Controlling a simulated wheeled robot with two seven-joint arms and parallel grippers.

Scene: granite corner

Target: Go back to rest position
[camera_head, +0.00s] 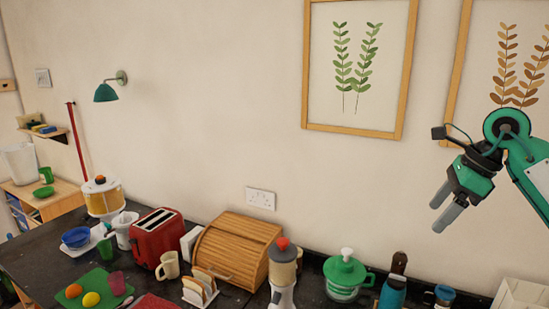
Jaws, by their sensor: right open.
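My right gripper (443,206) is at the right of the head view, raised well above the counter in front of the wall. Its two grey fingers point down and left, stand apart and hold nothing. Its green and black arm comes in from the right edge, in front of the lower part of a framed leaf picture (508,60). My left gripper is not in view.
The dark counter (40,262) below carries a red toaster (158,236), a wooden bread box (236,248), a toast rack (199,289), a green-lidded jar (345,278) and a blue bottle (392,292).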

